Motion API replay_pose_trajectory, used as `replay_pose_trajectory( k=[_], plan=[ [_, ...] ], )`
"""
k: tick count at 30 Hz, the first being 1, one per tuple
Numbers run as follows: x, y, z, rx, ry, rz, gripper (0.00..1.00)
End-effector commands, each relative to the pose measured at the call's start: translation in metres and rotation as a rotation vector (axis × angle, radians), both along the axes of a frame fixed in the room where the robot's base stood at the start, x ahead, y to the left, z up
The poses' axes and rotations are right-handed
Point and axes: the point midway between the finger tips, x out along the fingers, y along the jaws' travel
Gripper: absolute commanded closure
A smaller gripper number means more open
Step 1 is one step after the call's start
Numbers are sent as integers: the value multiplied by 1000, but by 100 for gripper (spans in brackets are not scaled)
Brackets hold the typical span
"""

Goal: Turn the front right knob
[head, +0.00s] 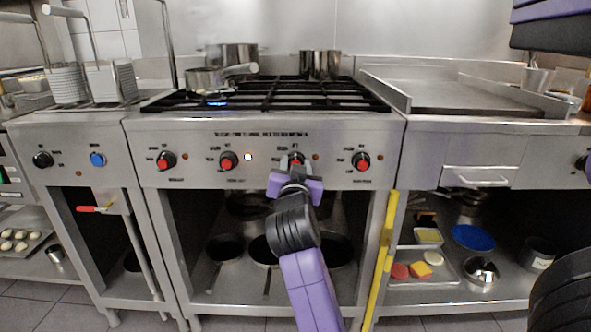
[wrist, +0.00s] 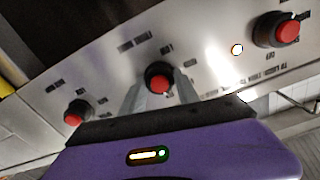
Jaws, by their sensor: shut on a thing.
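The stove front (head: 330,133) carries a row of several black knobs with red centres. My gripper (head: 297,170) is at the third knob from the left (head: 296,158), partly covering it in the head view. In the wrist view the same knob (wrist: 158,77) sits between the fingertips (wrist: 158,92), one on each side, and the jaws are shut on it. The rightmost stove knob (head: 361,161) is untouched; it shows at the left of the wrist view (wrist: 75,113). The second knob from the left (head: 228,160) also stands free. The labels are too small to read.
A white indicator light (head: 248,156) glows on the panel. A blue flame (head: 215,103) burns under the pot (head: 203,80) at left. A yellow bar (head: 386,255) stands right of the open cabinet. A griddle (head: 465,92) is at right.

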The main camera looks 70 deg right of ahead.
Motion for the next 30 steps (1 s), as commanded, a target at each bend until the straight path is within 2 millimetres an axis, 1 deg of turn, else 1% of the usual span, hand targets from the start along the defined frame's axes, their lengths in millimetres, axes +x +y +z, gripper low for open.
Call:
replay_pose_trajectory(
  k=[1, 13, 14, 15, 17, 26, 30],
  plan=[
    [0, 0, -3, 6, -2, -1, 100],
    [0, 0, -2, 9, -7, -1, 100],
    [0, 0, -2, 9, -7, -1, 61],
    [0, 0, -2, 8, -8, -1, 53],
    [0, 0, -2, 8, -8, -1, 41],
    [0, 0, -1, 5, -9, -1, 41],
    [-3, 9, 0, 4, -7, 2, 41]
  ],
)
